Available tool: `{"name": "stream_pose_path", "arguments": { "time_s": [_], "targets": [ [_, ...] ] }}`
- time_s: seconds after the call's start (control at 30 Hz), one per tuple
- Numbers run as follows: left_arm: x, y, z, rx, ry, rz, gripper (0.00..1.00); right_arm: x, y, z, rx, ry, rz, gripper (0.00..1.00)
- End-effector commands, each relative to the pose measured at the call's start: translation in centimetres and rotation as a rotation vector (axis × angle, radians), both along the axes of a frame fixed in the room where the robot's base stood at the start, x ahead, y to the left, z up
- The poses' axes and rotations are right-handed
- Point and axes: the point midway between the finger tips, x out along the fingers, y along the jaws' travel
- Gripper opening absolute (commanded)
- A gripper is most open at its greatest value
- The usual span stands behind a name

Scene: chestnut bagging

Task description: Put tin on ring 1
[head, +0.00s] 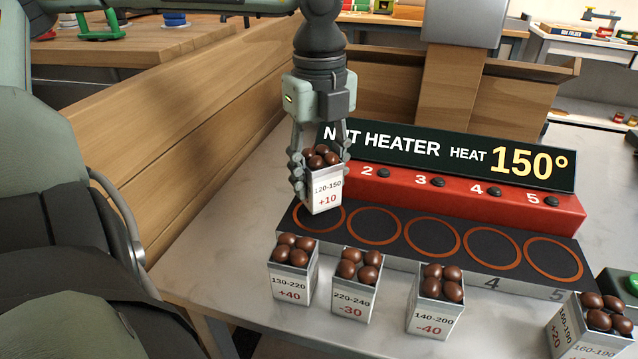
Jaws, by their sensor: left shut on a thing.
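My left gripper (319,170) is shut on a square tin labelled 120-150 +10 (325,199), with several chestnuts in its top. The tin is upright over the leftmost ring, ring 1 (296,222), and covers part of it. I cannot tell whether the tin touches the heater top. The heater (392,225) has several orange rings in a row; the ones to the right of ring 1 are bare. My right gripper is not in view.
Tins labelled 130-220 (292,284), 220-240 (350,301) and 140-200 (434,316) stand in front of the heater. Another tin (575,335) is at the bottom right, near a green-topped object (630,284). The sign (450,155) reads 150° behind. Grey counter (215,230) is clear at left.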

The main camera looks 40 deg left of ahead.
Motion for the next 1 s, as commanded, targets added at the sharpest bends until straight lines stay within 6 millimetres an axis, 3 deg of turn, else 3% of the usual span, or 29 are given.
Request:
{"name": "stream_pose_path", "arguments": {
  "time_s": [0.2, 0.53, 0.77, 0.8, 0.93, 1.0],
  "targets": [
    [-0.1, 0.0, -2.3, -0.002, 0.001, 0.001, 0.12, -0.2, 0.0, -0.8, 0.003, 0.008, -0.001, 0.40],
    [0.0, 0.0, -2.5, -0.001, -0.001, 0.001, 0.12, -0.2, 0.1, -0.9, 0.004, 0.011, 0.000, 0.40],
    [0.0, 0.0, -2.7, -0.001, -0.001, 0.002, 0.12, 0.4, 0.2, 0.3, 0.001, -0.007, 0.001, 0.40],
    [-0.1, 0.0, -2.7, -0.001, 0.000, 0.002, 0.46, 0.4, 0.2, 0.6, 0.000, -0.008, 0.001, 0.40],
    [-0.1, 0.0, -2.7, -0.001, 0.000, 0.002, 0.63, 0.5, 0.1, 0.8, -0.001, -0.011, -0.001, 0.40],
    [-0.1, 0.0, -2.7, -0.001, 0.000, 0.002, 0.65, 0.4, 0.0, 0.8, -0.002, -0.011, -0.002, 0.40]
  ]
}}
